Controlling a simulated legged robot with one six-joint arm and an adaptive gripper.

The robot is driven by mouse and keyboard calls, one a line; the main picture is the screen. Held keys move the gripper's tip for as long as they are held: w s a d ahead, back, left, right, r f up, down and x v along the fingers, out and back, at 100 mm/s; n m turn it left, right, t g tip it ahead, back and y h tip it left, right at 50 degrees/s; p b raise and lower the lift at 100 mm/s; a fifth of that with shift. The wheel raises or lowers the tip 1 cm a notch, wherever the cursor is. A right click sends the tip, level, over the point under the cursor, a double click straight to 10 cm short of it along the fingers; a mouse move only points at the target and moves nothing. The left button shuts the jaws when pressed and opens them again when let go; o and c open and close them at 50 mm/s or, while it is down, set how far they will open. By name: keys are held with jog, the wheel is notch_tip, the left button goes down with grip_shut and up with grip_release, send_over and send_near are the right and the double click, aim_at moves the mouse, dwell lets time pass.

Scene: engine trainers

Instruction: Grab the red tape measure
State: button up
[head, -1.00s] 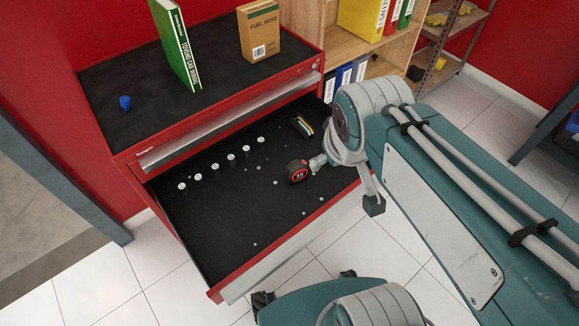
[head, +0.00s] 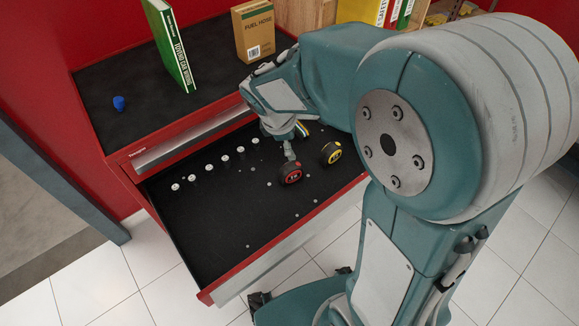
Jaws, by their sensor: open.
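The red tape measure (head: 291,173), red with a black face, lies in the open black-lined drawer (head: 215,225), right of its middle. My gripper (head: 288,153) comes down from the upper left, right behind the tape measure. A grey finger is close to its top edge. I cannot tell whether they touch. The gripper is open, and the tape measure is not visibly held. The other finger is hard to make out against the wrist.
A yellow tape measure (head: 331,152) lies close by on the right. Several white-topped pieces (head: 209,168) stand in a row at left. The red cabinet top holds a green book (head: 169,45), a fuel hose box (head: 253,32) and a blue item (head: 118,103). The drawer's front left is mostly clear.

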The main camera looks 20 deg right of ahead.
aim_at(290, 166)
jog(key=w+f+n, duration=0.1)
jog(key=f+n, duration=0.1)
jog(key=f, duration=0.4)
jog(key=w+d+f+n, duration=0.1)
jog(key=w+f, duration=0.1)
jog(key=f, duration=0.4)
jog(key=w+d+f+n+h, duration=0.1)
jog(key=f+n, duration=0.1)
jog(key=f, duration=0.4)
jog(key=shift+w+f+n+g, duration=0.15)
jog(key=shift+w+n+g, duration=0.1)
jog(key=shift+n+g, duration=0.05)
grip_shut()
